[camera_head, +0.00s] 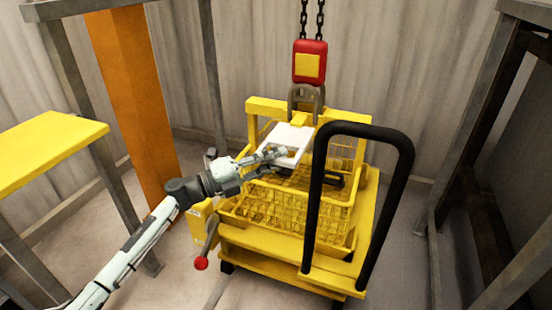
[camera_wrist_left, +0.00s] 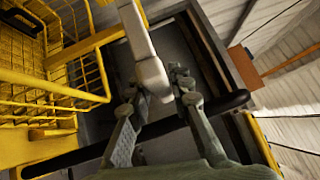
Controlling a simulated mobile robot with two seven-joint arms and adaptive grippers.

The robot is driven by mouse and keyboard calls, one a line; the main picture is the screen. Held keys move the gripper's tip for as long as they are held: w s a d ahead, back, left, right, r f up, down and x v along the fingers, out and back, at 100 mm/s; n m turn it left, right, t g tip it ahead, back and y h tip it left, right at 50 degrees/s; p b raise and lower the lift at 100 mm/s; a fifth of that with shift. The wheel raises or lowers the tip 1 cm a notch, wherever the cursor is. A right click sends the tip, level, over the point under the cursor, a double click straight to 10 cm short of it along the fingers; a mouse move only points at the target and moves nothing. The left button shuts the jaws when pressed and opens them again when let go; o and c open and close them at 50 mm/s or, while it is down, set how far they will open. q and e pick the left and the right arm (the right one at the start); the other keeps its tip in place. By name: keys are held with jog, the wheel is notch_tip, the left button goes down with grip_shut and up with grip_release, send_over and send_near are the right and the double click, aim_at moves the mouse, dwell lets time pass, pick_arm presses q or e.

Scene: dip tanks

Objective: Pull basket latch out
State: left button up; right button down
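The yellow wire basket (camera_head: 285,210) sits on a yellow cart. A flat white piece (camera_head: 291,138), perhaps the basket latch, lies tilted at the basket's upper left, below the hook. My left gripper (camera_head: 272,160) reaches its edge from the left. In the left wrist view a pale bar with a blunt end (camera_wrist_left: 152,70) comes down between the two fingertips (camera_wrist_left: 157,86), one finger on each side. I cannot tell whether the fingers press on it. The basket's wire wall (camera_wrist_left: 85,75) shows at left there. My right gripper is in neither view.
A hoist with a red block (camera_head: 310,62) and grey hook (camera_head: 306,100) hangs over the basket. The cart's black handle (camera_head: 407,165) rises in front. A lever with a red knob (camera_head: 201,263) sits below my left arm. An orange post (camera_head: 135,90) stands at left.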

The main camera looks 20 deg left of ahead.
pick_arm(q)
jog(key=shift+o, duration=1.4)
jog(key=v, duration=1.2)
jog(key=shift+r, duration=0.1)
